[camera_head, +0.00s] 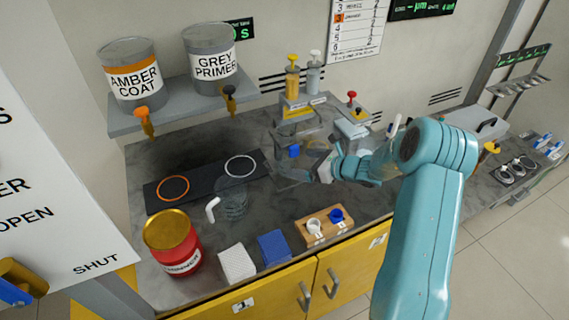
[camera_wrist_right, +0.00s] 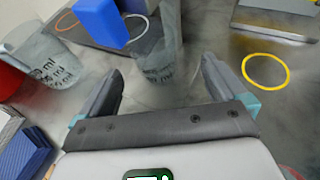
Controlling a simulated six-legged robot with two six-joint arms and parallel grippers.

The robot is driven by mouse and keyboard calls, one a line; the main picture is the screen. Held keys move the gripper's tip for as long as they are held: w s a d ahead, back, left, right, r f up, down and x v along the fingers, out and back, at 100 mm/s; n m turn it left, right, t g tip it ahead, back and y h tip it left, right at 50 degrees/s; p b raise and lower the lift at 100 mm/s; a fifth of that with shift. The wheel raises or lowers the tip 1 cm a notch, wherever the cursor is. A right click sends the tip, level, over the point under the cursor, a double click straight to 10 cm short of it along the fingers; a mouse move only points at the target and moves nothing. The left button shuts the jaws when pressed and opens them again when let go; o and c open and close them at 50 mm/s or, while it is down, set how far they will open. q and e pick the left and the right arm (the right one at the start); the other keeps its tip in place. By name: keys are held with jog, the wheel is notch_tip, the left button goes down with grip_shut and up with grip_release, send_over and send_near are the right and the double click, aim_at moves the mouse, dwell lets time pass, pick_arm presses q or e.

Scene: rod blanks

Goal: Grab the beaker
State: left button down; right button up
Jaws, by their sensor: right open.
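Two clear beakers with ml marks show. One has a white handle; it stands on the bench in front of the dark strip in the head view (camera_head: 234,203) and at the left of the right wrist view (camera_wrist_right: 55,62). The other has a blue handle (camera_wrist_right: 104,22); its glass (camera_wrist_right: 160,62) is ahead of my fingers in the wrist view. In the head view its blue handle (camera_head: 294,151) shows just beyond my right gripper (camera_head: 292,176). My right gripper is open, with no beaker visibly held between its fingers. My left gripper is out of view.
A red tin (camera_head: 172,250), white block (camera_head: 237,263), blue block (camera_head: 273,248) and wooden holder (camera_head: 325,234) line the bench front. The dark strip (camera_head: 205,180) carries orange and white rings. Labelled tanks (camera_head: 210,62) sit on a shelf behind.

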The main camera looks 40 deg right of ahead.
aim_at(287, 164)
jog(key=shift+w+a+f, duration=0.15)
jog(key=shift+w+a, duration=0.05)
jog(key=shift+w, duration=0.3)
jog(key=shift+s+f+p+x, duration=0.1)
jog(key=shift+f+p+x, duration=0.1)
jog(key=shift+x, duration=0.75)
jog(key=shift+s+f+p+x, duration=0.1)
jog(key=shift+p+x, duration=0.1)
jog(key=shift+x, duration=0.8)
jog(key=shift+s+f+p+x, duration=0.1)
jog(key=shift+f+p+x, duration=0.1)
jog(key=shift+x, duration=0.75)
jog(key=shift+w+a, duration=0.15)
jog(key=shift+a, duration=0.1)
jog(key=shift+r, duration=0.1)
jog(key=c, duration=1.1)
